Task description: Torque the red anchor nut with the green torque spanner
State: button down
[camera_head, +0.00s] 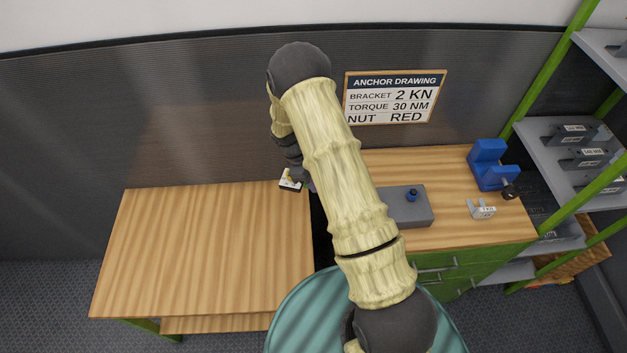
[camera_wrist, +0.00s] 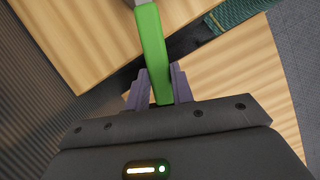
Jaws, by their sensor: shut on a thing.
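My gripper (camera_wrist: 158,90) is shut on the green torque spanner (camera_wrist: 152,45), with its two purple-grey fingers on either side of the green handle. The spanner's grey far end runs out of the top of the wrist view. In the head view my arm hides most of the gripper and the spanner. A grey block (camera_head: 418,211) stands on the right bench, partly behind my arm, with a blue nut (camera_head: 411,195) on top. I see no red nut in either view; my arm may hide it.
A small white piece with a yellow part (camera_head: 290,180) lies at the left bench's (camera_head: 200,250) back right corner. A white bracket (camera_head: 481,209) and a blue vise (camera_head: 490,165) stand on the right bench. A dark gap separates the benches. The left bench is otherwise clear. A sign (camera_head: 395,97) reads "NUT RED", "30 NM".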

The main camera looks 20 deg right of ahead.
jog(key=shift+r+p, duration=0.5)
jog(key=shift+r, duration=0.45)
jog(key=shift+r, duration=0.1)
jog(key=shift+r+p, duration=1.1)
jog(key=shift+r, duration=0.4)
